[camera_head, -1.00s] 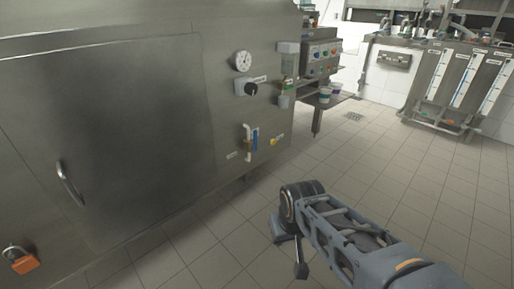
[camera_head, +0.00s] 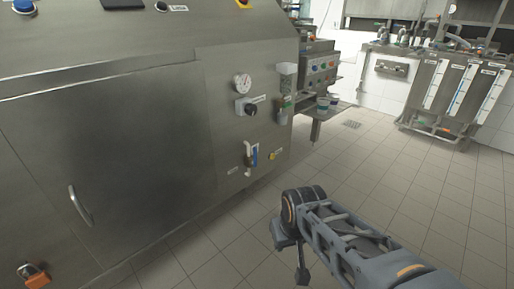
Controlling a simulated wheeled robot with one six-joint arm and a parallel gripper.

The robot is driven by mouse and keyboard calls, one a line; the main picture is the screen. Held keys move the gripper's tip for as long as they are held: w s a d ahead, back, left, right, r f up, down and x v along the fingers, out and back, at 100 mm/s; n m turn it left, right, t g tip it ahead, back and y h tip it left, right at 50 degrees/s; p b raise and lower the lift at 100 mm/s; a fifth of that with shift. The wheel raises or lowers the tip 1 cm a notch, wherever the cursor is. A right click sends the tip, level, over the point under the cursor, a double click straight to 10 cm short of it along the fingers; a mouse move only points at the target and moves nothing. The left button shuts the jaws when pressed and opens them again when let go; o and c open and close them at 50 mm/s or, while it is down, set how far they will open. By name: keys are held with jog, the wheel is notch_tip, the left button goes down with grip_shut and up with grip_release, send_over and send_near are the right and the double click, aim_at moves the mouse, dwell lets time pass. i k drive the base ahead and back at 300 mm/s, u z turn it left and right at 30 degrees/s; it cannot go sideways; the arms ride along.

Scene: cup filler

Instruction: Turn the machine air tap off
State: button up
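A steel machine (camera_head: 230,60) fills the left half of the head view. The labels are too small to read, so I cannot tell which one is the air tap. My gripper (camera_head: 302,276) hangs below the arm's end, right of and apart from the panel, touching nothing. Its fingers are too small to tell open from shut.
A door handle (camera_head: 80,205) and an orange padlock (camera_head: 35,276) are on the machine's left. A yellow fitting (camera_head: 272,156) sits right of the tap. A side shelf with cups (camera_head: 324,104) juts out at the right. The tiled floor (camera_head: 400,190) is clear.

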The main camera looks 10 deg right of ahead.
aim_at(254, 163)
jog(key=k, duration=1.2)
jog(key=u, duration=0.65)
jog(key=i, duration=0.4)
jog(key=u, duration=0.6)
jog(key=i, duration=0.75)
jog(key=z, duration=0.8)
jog(key=i, duration=0.75)
jog(key=z, duration=0.85)
